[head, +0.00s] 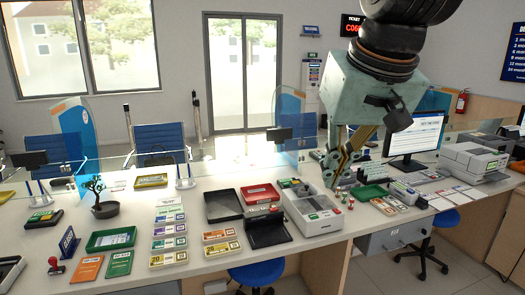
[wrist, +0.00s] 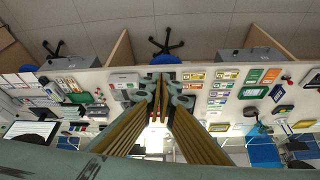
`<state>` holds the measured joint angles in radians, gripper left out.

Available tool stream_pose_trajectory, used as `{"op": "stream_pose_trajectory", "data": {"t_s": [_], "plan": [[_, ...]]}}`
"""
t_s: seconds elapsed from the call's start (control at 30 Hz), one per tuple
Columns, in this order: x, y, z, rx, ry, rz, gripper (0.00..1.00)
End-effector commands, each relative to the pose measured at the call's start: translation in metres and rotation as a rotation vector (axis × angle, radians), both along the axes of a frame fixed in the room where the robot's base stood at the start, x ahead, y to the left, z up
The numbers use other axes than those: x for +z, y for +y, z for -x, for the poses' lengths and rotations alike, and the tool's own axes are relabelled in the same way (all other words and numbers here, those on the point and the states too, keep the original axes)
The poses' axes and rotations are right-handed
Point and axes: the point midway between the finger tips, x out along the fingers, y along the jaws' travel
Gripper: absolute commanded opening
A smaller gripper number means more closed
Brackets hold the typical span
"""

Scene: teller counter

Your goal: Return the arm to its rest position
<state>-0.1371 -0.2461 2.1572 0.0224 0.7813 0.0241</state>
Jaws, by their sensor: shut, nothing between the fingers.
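My gripper (head: 333,172) hangs from my arm at the right of centre in the head view, above the counter (head: 345,222). Its fingers point down and are shut with nothing between them. In the wrist view my gripper (wrist: 163,82) shows in the middle, its fingers reaching toward the counter's edge. Behind and around the fingertips in the head view are a grey and white machine (head: 314,213) and a green tray (head: 369,193). I cannot tell the exact gap between the fingertips and the counter.
A monitor (head: 415,135) and a printer-like machine (head: 470,163) stand to the right. A red tray (head: 261,193), black tray (head: 223,206), small plant (head: 103,208) and rows of banknote bundles (head: 168,242) fill the left. Glass panels stand along the counter's far side.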

Motion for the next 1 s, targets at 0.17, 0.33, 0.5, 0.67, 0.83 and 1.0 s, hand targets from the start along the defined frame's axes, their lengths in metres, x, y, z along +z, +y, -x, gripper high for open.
{"op": "stream_pose_trajectory", "data": {"t_s": [0.17, 0.33, 0.5, 0.67, 0.83, 1.0], "plan": [[-0.016, -0.018, 0.044, -0.020, 0.016, 0.007, 0.00], [-0.032, -0.032, 0.083, -0.037, 0.033, 0.014, 0.00], [-0.051, -0.045, 0.122, -0.054, 0.050, 0.021, 0.00], [-0.070, -0.055, 0.159, -0.070, 0.066, 0.027, 0.00], [-0.090, -0.064, 0.197, -0.086, 0.081, 0.033, 0.00], [-0.108, -0.069, 0.225, -0.098, 0.096, 0.036, 0.00]]}}
